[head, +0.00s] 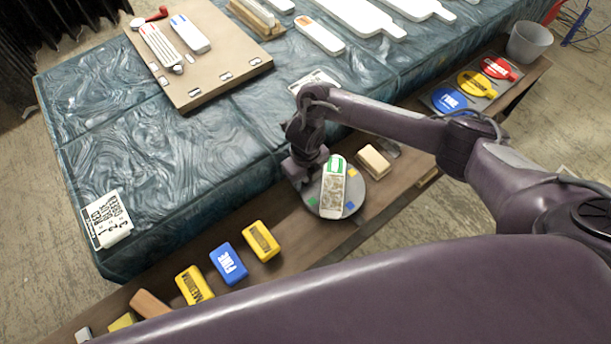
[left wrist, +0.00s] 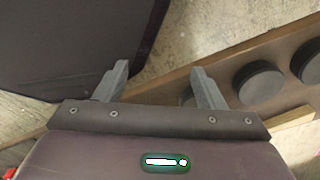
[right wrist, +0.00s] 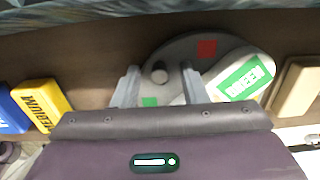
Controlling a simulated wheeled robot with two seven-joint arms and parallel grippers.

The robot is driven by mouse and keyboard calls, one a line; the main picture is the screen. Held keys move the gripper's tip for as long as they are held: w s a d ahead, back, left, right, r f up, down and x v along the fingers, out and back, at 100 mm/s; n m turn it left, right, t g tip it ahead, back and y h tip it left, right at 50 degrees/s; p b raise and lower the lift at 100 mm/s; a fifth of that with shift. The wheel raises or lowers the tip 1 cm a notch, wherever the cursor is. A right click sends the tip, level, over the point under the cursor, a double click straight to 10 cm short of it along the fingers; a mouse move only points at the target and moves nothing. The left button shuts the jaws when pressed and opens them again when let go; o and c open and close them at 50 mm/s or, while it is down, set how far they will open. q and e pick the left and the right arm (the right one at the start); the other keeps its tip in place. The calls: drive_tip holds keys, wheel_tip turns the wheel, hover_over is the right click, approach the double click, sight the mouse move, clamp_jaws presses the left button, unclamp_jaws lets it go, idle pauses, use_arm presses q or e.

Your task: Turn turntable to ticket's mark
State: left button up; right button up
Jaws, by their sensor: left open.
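The grey round turntable (head: 356,188) sits on the wooden shelf, with yellow, blue and green marks showing on its rim. A white piece with a green label reading GREEN (head: 334,186) lies across it. In the right wrist view the turntable (right wrist: 178,52) shows a red mark, a green mark and a small dark knob (right wrist: 159,72). My right gripper (right wrist: 160,82) is open, its fingers apart on either side of the knob. A white card (head: 107,219) listing RED, BLUE, GREEN lies at the left table corner. My left gripper (left wrist: 160,85) is open and empty.
Yellow and blue blocks (head: 228,263) stand on the shelf left of the turntable; a cream block (head: 372,161) is right of it. Coloured paddles (head: 478,83) and a grey bucket (head: 529,42) are at the right end. A second card (head: 314,80) lies on the blue-covered table.

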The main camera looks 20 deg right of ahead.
clamp_jaws()
drive_tip(key=shift+w, duration=0.1)
drive_tip(key=m, duration=0.1)
drive_tip(key=w+d+m, duration=0.1)
drive_tip(key=m, duration=0.1)
drive_tip(key=w+m, duration=0.1)
drive_tip(key=shift+w+d+m, duration=0.1)
drive_tip(key=shift+d+m, duration=0.2)
drive_tip(key=shift+d, duration=0.05)
unclamp_jaws()
wheel_tip(320, 180, up, 8)
drive_tip(key=p, duration=0.2)
drive_tip(key=shift+f, duration=0.1)
